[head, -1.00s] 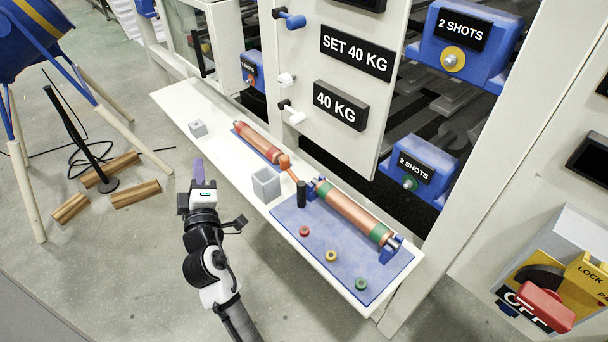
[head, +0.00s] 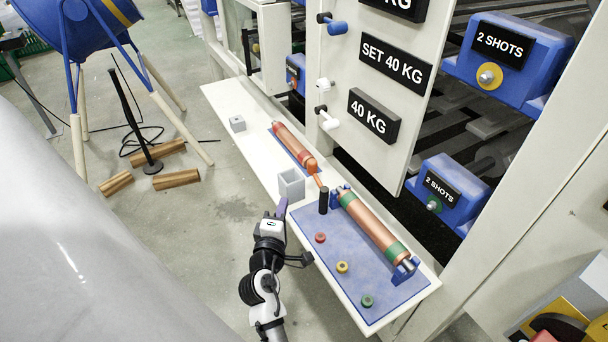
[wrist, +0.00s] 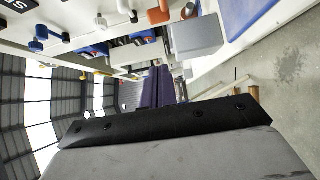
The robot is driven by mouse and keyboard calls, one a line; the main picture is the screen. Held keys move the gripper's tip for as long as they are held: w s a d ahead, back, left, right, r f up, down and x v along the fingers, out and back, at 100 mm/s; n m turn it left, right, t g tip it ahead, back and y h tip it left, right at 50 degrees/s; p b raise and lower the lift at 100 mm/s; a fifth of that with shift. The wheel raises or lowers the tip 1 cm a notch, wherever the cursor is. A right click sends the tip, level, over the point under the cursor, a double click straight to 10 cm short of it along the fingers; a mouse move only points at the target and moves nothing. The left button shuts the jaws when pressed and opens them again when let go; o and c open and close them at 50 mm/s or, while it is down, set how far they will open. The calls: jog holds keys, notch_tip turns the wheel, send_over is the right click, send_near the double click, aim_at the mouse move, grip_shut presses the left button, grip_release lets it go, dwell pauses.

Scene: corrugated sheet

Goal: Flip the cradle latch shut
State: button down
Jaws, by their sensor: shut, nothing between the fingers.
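A copper roller (head: 372,227) with green bands lies in a blue cradle (head: 405,270) on a blue mat at the shelf's near end. An orange lever (head: 314,172) slants at the roller's far end, beside a second copper roller (head: 290,143). An orange part (wrist: 158,14) also shows at the top of the wrist view. I cannot tell for sure which part is the latch.
The grey box (head: 291,184) stands between my gripper and the lever. A black post (head: 323,201) stands by the roller. A labelled panel (head: 385,75) rises behind the shelf. Wooden blocks (head: 176,179) lie on the floor.

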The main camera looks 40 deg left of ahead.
jog(key=w+d+p+x, duration=0.1)
jog(key=d+p+x, duration=0.1)
jog(key=x, duration=1)
jog(key=shift+w+d+p, duration=0.15)
jog(key=shift+w+p, duration=0.35)
jog(key=shift+p, duration=0.4)
jog(key=shift+b, duration=0.3)
